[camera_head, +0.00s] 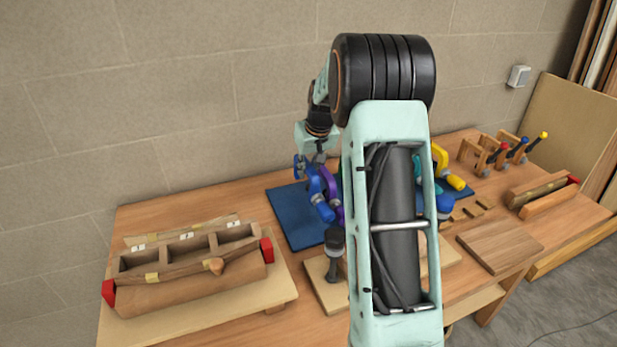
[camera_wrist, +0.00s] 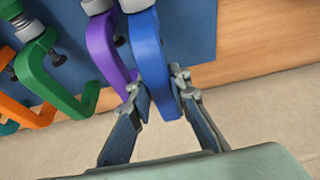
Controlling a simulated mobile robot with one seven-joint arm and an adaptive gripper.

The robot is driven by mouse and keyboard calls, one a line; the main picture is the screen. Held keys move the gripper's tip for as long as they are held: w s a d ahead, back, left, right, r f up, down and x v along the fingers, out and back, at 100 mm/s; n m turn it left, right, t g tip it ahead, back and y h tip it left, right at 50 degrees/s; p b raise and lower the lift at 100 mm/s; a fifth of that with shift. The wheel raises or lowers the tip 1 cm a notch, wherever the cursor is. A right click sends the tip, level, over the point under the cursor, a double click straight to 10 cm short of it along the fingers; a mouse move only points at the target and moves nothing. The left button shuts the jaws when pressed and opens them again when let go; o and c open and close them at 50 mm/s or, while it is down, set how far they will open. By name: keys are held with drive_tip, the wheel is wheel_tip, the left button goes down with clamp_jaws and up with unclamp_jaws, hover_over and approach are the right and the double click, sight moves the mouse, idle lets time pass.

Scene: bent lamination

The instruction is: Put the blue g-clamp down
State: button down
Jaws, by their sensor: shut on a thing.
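The blue g-clamp (camera_head: 318,195) is at the left of the clamp group, over the dark blue mat (camera_head: 287,222). My gripper (camera_head: 312,168) is shut on its frame from the wall side. In the wrist view, my two fingertips (camera_wrist: 159,91) sit on either side of the blue g-clamp's bar (camera_wrist: 148,50). A purple clamp (camera_wrist: 103,45) is right beside it, seeming to touch or nearly touch. I cannot tell whether the blue clamp rests on the mat or hangs just above it.
Green (camera_wrist: 50,85) and orange (camera_wrist: 22,112) clamps stand beyond the purple one. A yellow clamp (camera_head: 449,172) is right of my arm, which hides the mat's middle. A wooden lamination form (camera_head: 190,285) is at left. Bare mat lies left of the blue clamp. The wall is close behind.

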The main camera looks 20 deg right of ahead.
drive_tip(key=shift+w+d+f, duration=0.15)
drive_tip(key=shift+f, duration=1.5)
drive_tip(key=shift+f, duration=0.15)
drive_tip(key=c, duration=2.1)
unclamp_jaws()
drive_tip(key=shift+r, duration=0.25)
drive_tip(key=v, duration=1.1)
drive_tip(key=shift+s+r, duration=0.3)
